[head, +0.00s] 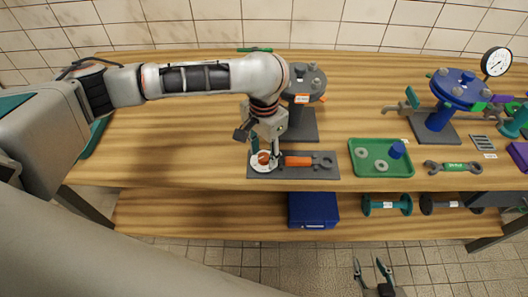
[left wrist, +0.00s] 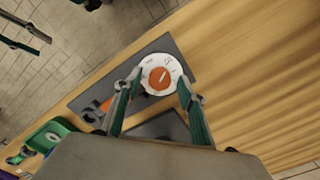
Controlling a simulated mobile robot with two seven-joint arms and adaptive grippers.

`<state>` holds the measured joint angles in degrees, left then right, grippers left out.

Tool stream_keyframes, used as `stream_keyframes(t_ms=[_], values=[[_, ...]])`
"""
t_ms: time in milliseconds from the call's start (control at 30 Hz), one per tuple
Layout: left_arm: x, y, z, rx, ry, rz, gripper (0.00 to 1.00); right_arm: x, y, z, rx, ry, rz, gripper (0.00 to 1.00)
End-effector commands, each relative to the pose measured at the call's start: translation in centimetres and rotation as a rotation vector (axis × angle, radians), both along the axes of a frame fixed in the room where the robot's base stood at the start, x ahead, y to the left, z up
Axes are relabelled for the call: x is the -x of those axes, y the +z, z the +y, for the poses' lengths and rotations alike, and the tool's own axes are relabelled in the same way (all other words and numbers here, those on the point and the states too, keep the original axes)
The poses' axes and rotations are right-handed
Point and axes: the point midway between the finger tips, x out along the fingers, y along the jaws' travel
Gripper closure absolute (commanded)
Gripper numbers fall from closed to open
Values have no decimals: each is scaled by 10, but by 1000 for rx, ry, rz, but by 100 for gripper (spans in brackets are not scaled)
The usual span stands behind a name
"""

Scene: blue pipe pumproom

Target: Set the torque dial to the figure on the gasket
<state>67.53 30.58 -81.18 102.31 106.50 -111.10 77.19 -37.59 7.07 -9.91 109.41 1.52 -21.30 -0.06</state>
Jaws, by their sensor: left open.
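The torque dial (head: 261,168) is a white disc with an orange centre knob on a dark mat (head: 262,176). In the left wrist view the dial (left wrist: 152,87) shows dark marks and a pale pointer line on its orange knob; the marks are too small to read. My left gripper (head: 266,151) is over the dial, fingers pointing down. In the left wrist view its fingers (left wrist: 158,82) are apart, on either side of the dial; I cannot tell if they touch it. My right gripper (head: 371,266) is open and empty, in front of the bench. Grey rings (head: 361,153), possibly gaskets, lie in the tray; no figure is readable.
An orange-handled wrench (head: 300,161) lies beside the dial. A grey flange stand (head: 308,120) is just behind. A green tray (head: 365,171) and a blue flange stand (head: 437,117) are to the right. A blue case (head: 313,208) sits on the lower shelf. The bench's left part is mostly clear.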

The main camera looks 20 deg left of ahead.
Motion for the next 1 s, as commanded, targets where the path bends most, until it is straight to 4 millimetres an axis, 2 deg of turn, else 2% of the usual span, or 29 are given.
stream_keyframes(t_ms=[167,300,333,667,1000], values=[[0,0,0,0,0,0,59,0,0,3,-7,-3,-1,60],[0,0,0,0,0,0,96,-1,1,4,-9,-5,0,60],[0,0,0,0,0,0,98,-1,1,4,-10,-5,-1,60],[0,0,0,0,-26,1,98,-2,1,2,-7,-7,-3,60],[0,0,0,-2,-227,0,98,-2,1,-3,5,1,-3,60]])
